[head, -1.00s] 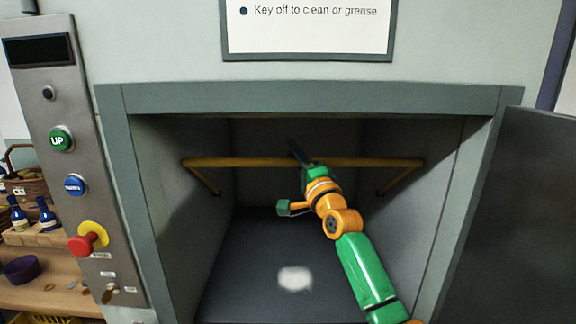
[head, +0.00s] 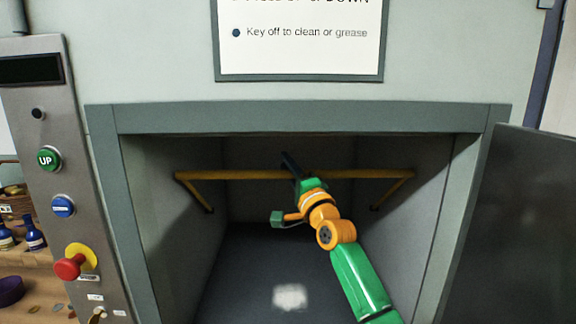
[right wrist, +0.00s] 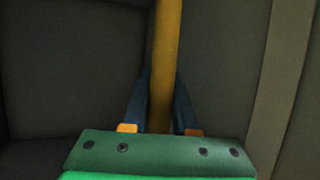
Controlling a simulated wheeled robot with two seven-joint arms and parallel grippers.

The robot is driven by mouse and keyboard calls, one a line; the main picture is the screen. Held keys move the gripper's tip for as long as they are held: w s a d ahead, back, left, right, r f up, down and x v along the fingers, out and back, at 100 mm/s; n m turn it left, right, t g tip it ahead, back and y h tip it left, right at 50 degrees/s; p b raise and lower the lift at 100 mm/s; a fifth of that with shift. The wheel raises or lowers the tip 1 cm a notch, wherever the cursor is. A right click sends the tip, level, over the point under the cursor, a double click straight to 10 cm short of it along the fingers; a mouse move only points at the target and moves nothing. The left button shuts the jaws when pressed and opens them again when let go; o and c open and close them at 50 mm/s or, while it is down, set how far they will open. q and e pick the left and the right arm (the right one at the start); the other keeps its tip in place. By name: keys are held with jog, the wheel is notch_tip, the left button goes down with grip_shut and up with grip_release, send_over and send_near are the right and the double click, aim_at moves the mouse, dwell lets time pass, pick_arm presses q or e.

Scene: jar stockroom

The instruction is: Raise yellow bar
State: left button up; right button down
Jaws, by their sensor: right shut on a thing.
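The yellow bar (head: 350,174) spans the inside of a grey-walled compartment, with a bracket arm sloping down at each end. My right gripper (head: 291,163) is shut on the bar a little right of its middle-left part. In the right wrist view the bar (right wrist: 166,60) runs up between the two dark blue fingers of the right gripper (right wrist: 161,95). The right arm reaches in from the lower right. My left gripper is not in view.
A grey panel at left carries a green UP button (head: 49,159), a blue button (head: 62,206) and a red stop knob (head: 70,268) on yellow. The compartment frame (head: 300,117) surrounds the opening. A dark open door (head: 520,220) stands at right. A sign (head: 300,50) hangs above.

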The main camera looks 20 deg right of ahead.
jog(key=shift+f, duration=0.25)
jog(key=c, duration=0.9)
grip_release()
jog(key=shift+w, duration=0.1)
jog(key=shift+o, duration=1.1)
jog(key=shift+w+d+f, duration=0.15)
jog(key=shift+w, duration=0.2)
